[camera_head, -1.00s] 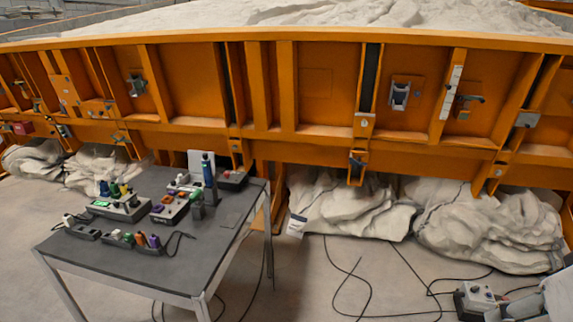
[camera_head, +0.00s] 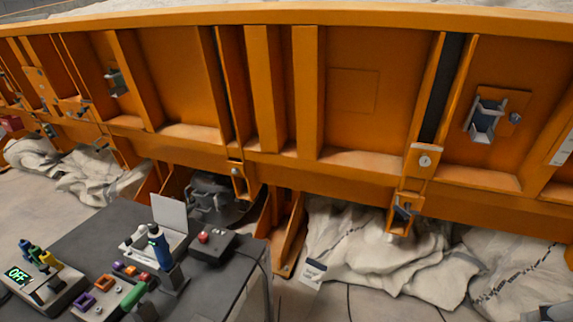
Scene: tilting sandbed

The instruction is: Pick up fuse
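I cannot pick out a fuse with certainty. Small coloured parts stand on a dark table (camera_head: 85,243) at the lower left. A grey device with a green "OFF" display (camera_head: 18,275) has blue, green and yellow upright pieces (camera_head: 38,256) on it. Beside it a light box (camera_head: 110,290) carries purple, orange and red pieces, with a green cylinder (camera_head: 133,296) at its right. A blue upright cylinder (camera_head: 160,250) stands on a dark holder right of these. My gripper is not in view.
A small box with a red button (camera_head: 210,245) and an open white lid or panel (camera_head: 170,213) sit at the table's far edge. An orange sandbed wall (camera_head: 280,100) with brackets spans the back.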

